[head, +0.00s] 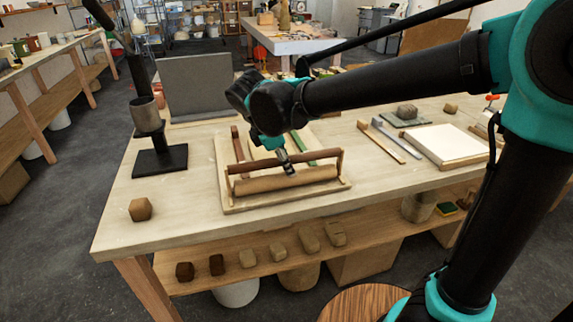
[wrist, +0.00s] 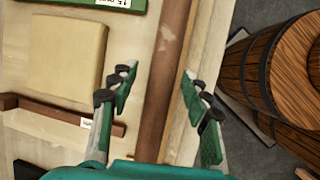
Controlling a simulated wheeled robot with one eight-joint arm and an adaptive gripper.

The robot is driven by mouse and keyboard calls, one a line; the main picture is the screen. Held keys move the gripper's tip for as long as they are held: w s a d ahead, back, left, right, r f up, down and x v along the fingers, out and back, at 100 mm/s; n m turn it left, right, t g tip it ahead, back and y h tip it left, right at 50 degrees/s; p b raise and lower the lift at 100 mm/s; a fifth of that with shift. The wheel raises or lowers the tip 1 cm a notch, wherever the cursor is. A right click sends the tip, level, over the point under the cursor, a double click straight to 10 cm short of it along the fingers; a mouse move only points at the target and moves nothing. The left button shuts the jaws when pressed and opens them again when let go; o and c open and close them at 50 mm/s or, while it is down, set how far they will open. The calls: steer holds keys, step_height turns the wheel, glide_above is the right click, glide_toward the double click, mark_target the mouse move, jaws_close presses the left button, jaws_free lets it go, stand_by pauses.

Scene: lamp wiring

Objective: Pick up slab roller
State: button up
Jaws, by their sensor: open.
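The slab roller (head: 300,180) lies on a wooden board on the workbench, in the middle of the head view. It shows a thick tan cylinder with a darker brown bar (head: 325,158) beside it. My gripper (head: 287,166) is directly over it, pointing down. In the wrist view, my gripper (wrist: 157,88) is open, its two fingers on either side of a long dark brown bar (wrist: 166,60). The fingers look apart from the bar, and nothing is held. I cannot tell the exact height of the fingertips. My wrist hides part of the board.
The board (head: 238,207) also holds a tan block (wrist: 65,52) and green and brown strips. A black stand with a cup (head: 146,115) is at left. A brown block (head: 140,209) sits near the front left. Wooden tools (head: 390,140) and a white slab (head: 445,143) lie right.

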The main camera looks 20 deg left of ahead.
jaws_close()
stand_by(0.3)
steer(key=shift+r, duration=0.1)
